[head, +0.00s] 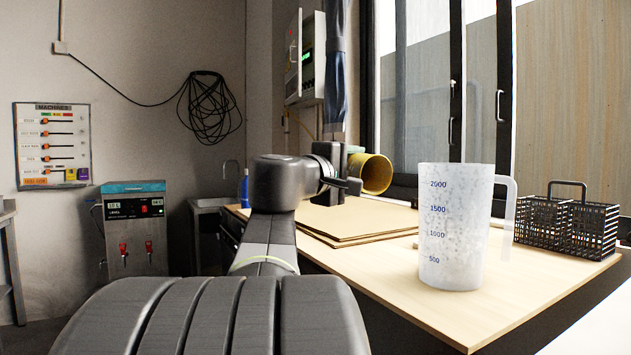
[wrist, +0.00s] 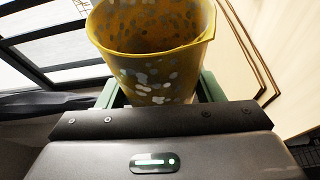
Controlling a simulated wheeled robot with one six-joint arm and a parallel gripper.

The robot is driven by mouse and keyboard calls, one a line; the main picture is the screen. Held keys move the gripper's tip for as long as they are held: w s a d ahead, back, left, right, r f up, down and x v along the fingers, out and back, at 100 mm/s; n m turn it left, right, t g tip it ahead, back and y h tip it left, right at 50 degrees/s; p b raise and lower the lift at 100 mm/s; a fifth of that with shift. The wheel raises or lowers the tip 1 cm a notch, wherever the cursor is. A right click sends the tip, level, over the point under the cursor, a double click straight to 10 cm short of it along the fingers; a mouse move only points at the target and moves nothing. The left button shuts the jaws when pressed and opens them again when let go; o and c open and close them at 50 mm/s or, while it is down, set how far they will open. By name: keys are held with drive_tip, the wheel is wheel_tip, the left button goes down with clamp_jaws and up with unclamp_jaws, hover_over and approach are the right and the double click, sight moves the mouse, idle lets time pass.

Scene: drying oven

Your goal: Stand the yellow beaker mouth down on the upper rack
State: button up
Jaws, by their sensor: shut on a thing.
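The yellow beaker (head: 372,174) is in my gripper (head: 345,187), above the wooden bench in the head view. It lies tilted there, with its open mouth turned toward the right and the camera. In the wrist view the yellow beaker (wrist: 155,60) fills the top middle, with its mouth, pouring lip and speckled wall showing. The green fingers of my gripper (wrist: 155,98) are on both sides of it, shut on it. The drying oven and its upper rack are not recognisable in either view.
A large clear measuring jug (head: 455,225) stands on the wooden bench (head: 400,290), right of the beaker. A black wire basket (head: 570,225) is behind it at the right. Flat brown boards (head: 350,222) lie under my gripper. A window is behind the bench.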

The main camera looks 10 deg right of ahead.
drive_tip(key=f+m+b, duration=0.1)
drive_tip(key=b, duration=0.2)
drive_tip(key=shift+m+h+b, duration=0.3)
drive_tip(key=shift+h, duration=0.1)
drive_tip(key=m, duration=0.1)
drive_tip(key=r+m, duration=0.1)
drive_tip(key=shift+m+h, duration=0.3)
drive_tip(key=shift+h, duration=0.1)
drive_tip(key=shift+m+h, duration=0.5)
drive_tip(key=shift+m, duration=0.7)
drive_tip(key=shift+m+h, duration=0.5)
drive_tip(key=shift+m, duration=0.7)
drive_tip(key=shift+f+m, duration=0.1)
drive_tip(key=shift+m, duration=0.2)
drive_tip(key=m+h, duration=0.1)
drive_tip(key=m, duration=0.1)
drive_tip(key=m+g+h, duration=0.1)
drive_tip(key=m, duration=0.1)
drive_tip(key=shift+m+g, duration=0.3)
drive_tip(key=shift+m, duration=0.1)
drive_tip(key=m+g+h, duration=0.1)
drive_tip(key=m, duration=0.2)
drive_tip(key=m+g+h, duration=0.1)
drive_tip(key=m+g, duration=0.1)
drive_tip(key=m, duration=0.2)
